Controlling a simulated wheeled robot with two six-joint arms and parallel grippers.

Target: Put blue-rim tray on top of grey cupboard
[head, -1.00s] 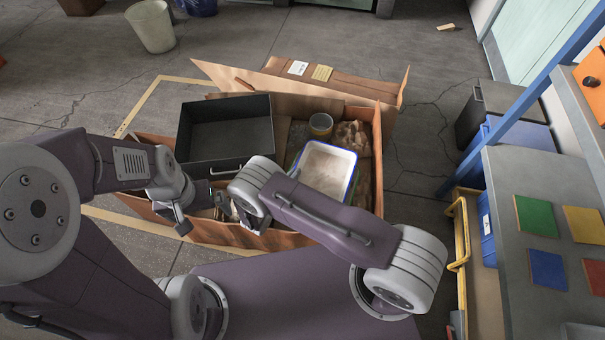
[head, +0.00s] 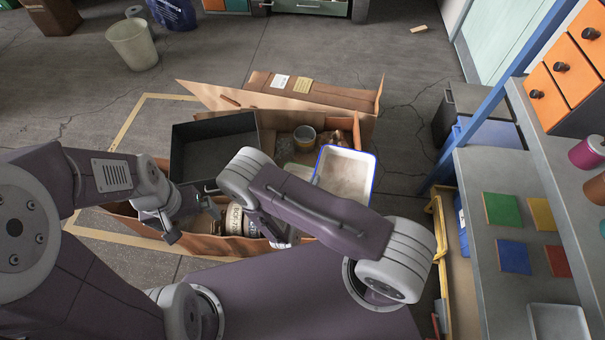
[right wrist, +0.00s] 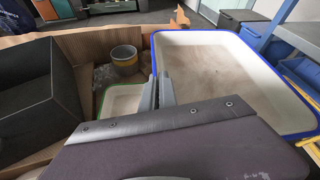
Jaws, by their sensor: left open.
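The blue-rim tray (head: 346,172) is white inside and is held above the right end of the cardboard box. In the right wrist view the tray (right wrist: 225,80) fills the upper right, and my right gripper (right wrist: 157,92) is shut on its left rim. In the head view my right arm hides that gripper. My left gripper (head: 186,222) is open and empty, over the front left of the box. I cannot clearly pick out a grey cupboard in these views.
The cardboard box (head: 205,246) holds a black bin (head: 213,150), a grey-yellow pot (head: 304,137), a green-rim tray (right wrist: 120,103) and several other things. At right, a grey bench (head: 495,180) carries coloured squares, a pale tray (head: 559,323) and an orange-drawer cabinet (head: 572,62) behind a blue post.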

